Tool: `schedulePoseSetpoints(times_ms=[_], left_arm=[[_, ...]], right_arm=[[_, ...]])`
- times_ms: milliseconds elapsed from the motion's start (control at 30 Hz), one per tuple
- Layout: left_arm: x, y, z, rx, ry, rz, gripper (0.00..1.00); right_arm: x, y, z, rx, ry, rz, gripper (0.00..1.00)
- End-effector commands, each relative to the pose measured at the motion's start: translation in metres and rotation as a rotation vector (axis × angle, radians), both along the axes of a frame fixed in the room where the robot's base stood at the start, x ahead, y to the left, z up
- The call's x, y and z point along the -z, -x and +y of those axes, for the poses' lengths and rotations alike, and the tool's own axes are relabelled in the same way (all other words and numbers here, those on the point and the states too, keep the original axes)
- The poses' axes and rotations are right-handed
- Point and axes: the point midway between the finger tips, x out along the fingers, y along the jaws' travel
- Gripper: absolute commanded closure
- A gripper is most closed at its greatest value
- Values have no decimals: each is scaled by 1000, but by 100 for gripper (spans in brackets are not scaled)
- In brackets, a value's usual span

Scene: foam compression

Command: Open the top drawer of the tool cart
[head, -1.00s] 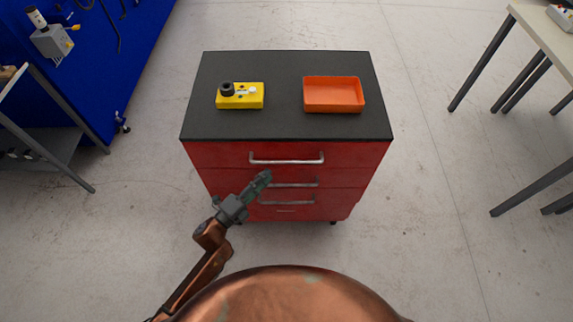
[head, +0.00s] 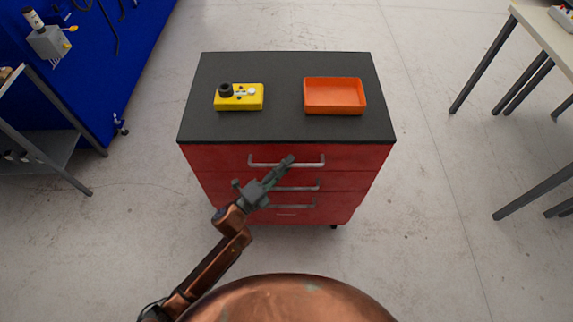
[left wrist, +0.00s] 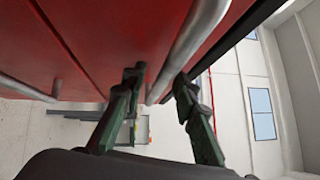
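The red tool cart (head: 350,185) stands in front of me with a dark top. Its top drawer (head: 220,157) is closed and has a silver bar handle (head: 310,163). My left gripper (head: 288,160) is in front of the top drawer, its fingertips overlapping the handle in the head view. In the left wrist view, its two fingers (left wrist: 158,80) are spread apart, with the top handle (left wrist: 190,40) running into the space between the tips. Contact with the handle cannot be told. My right gripper is not in view.
A yellow box with a black knob (head: 240,97) and an orange tray (head: 334,96) rest on the cart top. A second drawer handle (head: 305,186) is below. A table (head: 550,30) stands at right, a grey shelf (head: 45,150) at left. Floor around the cart is clear.

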Motion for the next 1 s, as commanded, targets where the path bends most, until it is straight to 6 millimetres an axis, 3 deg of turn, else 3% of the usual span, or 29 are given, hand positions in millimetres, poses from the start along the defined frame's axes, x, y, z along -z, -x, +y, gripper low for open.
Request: schedulePoseSetpoints(times_ms=[100,467,1000], left_arm=[[0,0,0,0,1,1,74],[0,0,0,0,1,1,99],[1,0,0,0,0,1,100]], right_arm=[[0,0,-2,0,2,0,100],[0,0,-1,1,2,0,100],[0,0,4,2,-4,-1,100]])
